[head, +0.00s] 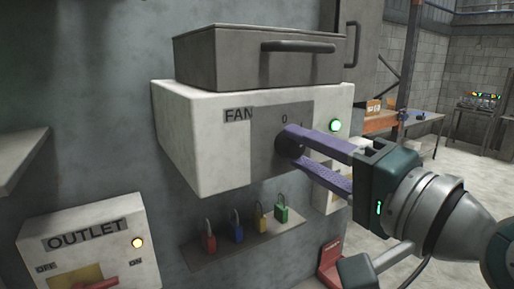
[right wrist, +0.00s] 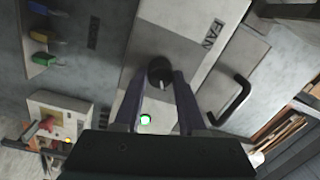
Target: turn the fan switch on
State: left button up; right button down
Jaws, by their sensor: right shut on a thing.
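The fan box (head: 210,140) is a white housing on the grey wall with a "FAN" label and a grey plate. Its round black switch knob (head: 287,146) sits on that plate, partly hidden by my fingers. My right gripper (head: 292,150) is shut on the knob, one purple finger above it and one below. In the right wrist view the knob (right wrist: 160,70) lies between the two fingertips (right wrist: 167,80). A green light (head: 335,126) on the fan box is lit. It also shows in the right wrist view (right wrist: 145,120). My left gripper is not in view.
A grey lidded box with a handle (head: 300,47) is on top of the fan box. An outlet box (head: 90,240) with a red switch and an orange light is at lower left. Several coloured padlocks (head: 238,230) hang on a shelf below. Tables (head: 430,124) stand at right.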

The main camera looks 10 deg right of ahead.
dwell(0.3)
jog(key=shift+c, duration=2.4)
grip_release()
jog(key=b+v, duration=0.4)
jog(key=v, duration=0.6)
